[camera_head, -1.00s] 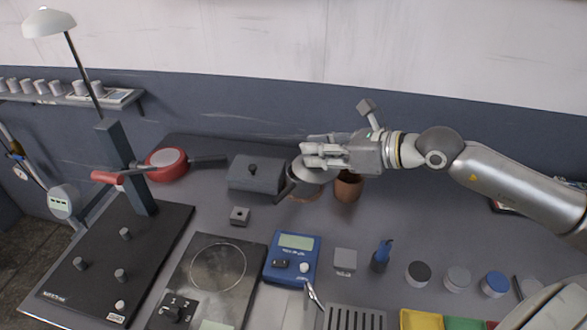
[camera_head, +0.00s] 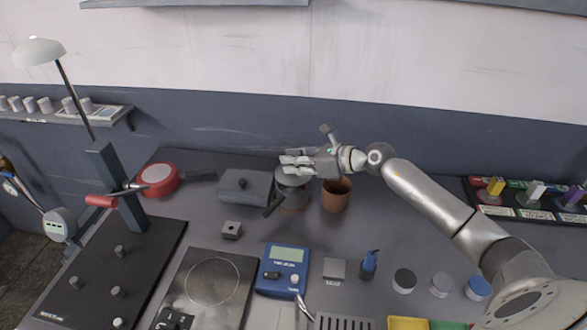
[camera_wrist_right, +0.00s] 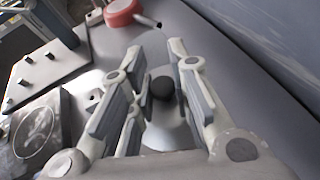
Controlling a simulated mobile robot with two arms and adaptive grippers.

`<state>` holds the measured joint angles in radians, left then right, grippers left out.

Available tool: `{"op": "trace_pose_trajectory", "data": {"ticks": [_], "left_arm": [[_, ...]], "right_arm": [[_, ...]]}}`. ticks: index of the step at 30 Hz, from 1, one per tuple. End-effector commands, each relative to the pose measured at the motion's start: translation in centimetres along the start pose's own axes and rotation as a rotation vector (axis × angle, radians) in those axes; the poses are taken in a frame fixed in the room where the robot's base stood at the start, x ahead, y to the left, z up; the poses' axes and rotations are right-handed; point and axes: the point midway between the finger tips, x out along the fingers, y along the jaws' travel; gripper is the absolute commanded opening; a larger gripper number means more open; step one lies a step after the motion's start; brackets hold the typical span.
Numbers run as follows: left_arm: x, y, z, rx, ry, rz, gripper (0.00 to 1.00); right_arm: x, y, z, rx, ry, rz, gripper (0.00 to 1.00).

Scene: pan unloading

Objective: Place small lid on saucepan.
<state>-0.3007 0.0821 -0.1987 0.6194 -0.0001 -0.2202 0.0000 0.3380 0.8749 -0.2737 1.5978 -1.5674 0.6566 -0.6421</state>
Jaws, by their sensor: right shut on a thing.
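The saucepan (camera_head: 292,198) is a grey pot at the back middle of the counter, with a dark handle toward the front left. The small lid (camera_head: 290,171) is a round light grey disc directly over the saucepan's opening. My right gripper (camera_head: 297,163) is above the saucepan and shut on the lid. In the right wrist view the lid's black knob (camera_wrist_right: 162,87) sits between my fingers, with the lid's disc below. I cannot tell whether the lid touches the saucepan's rim. My left gripper is not in view.
A grey rectangular lidded pan (camera_head: 246,188) stands close left of the saucepan, and a brown cup (camera_head: 336,196) close right. A red pan (camera_head: 158,179) is farther left. A blue scale (camera_head: 282,268) and hot plate (camera_head: 208,285) are in front.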

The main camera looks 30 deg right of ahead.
Motion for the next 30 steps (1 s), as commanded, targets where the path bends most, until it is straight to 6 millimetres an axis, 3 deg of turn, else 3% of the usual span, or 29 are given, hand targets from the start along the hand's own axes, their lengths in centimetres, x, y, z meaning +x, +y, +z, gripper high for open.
{"op": "trace_pose_trajectory", "data": {"ticks": [8, 16, 27, 28, 30], "left_arm": [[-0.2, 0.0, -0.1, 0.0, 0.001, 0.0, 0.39], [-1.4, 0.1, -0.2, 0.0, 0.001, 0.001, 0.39], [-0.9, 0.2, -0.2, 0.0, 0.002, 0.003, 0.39], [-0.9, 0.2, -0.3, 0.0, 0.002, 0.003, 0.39], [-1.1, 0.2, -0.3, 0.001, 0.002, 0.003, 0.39]], "right_arm": [[1.2, -1.0, -0.9, 0.003, -0.002, 0.0, 0.0], [2.4, -1.3, -3.6, 0.003, -0.002, 0.0, 0.0], [2.6, -1.4, -4.2, -0.001, -0.001, -0.001, 0.0], [2.6, -1.4, -4.2, -0.001, -0.001, -0.001, 0.2], [2.6, -1.4, -4.1, 0.0, -0.001, -0.001, 0.29]]}}
